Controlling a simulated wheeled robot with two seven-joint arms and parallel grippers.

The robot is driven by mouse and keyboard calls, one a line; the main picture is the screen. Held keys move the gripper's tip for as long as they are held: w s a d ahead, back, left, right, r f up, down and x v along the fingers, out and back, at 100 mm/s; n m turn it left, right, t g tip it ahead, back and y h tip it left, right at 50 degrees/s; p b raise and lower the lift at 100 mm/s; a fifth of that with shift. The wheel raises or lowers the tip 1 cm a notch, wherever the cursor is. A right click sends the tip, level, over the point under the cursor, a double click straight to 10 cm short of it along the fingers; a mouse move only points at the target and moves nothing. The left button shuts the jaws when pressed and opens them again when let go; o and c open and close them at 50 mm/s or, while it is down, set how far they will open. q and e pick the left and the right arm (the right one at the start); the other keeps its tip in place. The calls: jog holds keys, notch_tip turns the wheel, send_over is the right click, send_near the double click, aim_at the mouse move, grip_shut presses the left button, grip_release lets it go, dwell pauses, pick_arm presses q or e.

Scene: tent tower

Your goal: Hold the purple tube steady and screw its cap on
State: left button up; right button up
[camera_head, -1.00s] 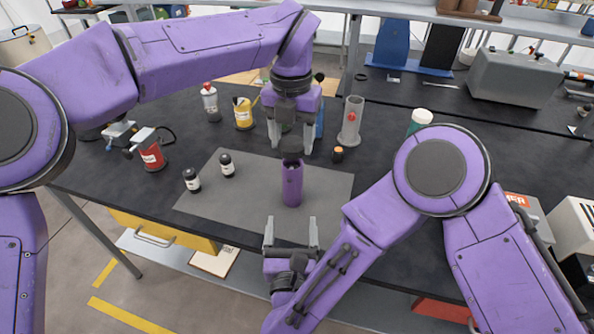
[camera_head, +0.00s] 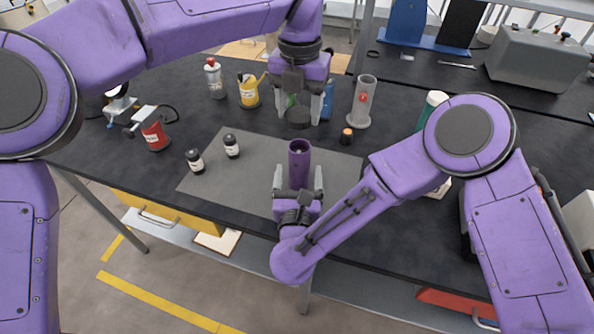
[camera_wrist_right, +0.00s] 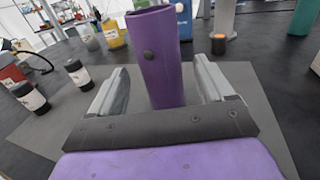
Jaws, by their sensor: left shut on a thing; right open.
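The purple tube (camera_head: 299,160) stands upright and open-topped on the grey mat. It also shows in the right wrist view (camera_wrist_right: 160,60), with a dark round spot on its side. My right gripper (camera_head: 298,175) is open, its fingers on either side of the tube, with gaps visible in the right wrist view (camera_wrist_right: 160,78). My left gripper (camera_head: 303,108) is above and behind the tube, pointing down. It is shut on the dark round cap (camera_head: 299,119), which hangs clear of the tube's mouth.
A small orange-topped black jar (camera_head: 346,136) is right of the cap.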

aim_at(300, 129)
jog(key=w, duration=0.5)
jog(key=shift+w+d, duration=0.2)
jog(key=shift+w, duration=0.15)
jog(key=c, duration=1.5)
pick_arm(q)
jog(key=shift+f, duration=2.5)
jog(key=shift+d, duration=0.1)
jog(key=shift+f, duration=0.9)
jog(key=shift+f, duration=0.55)
pick_arm(e)
grip_shut()
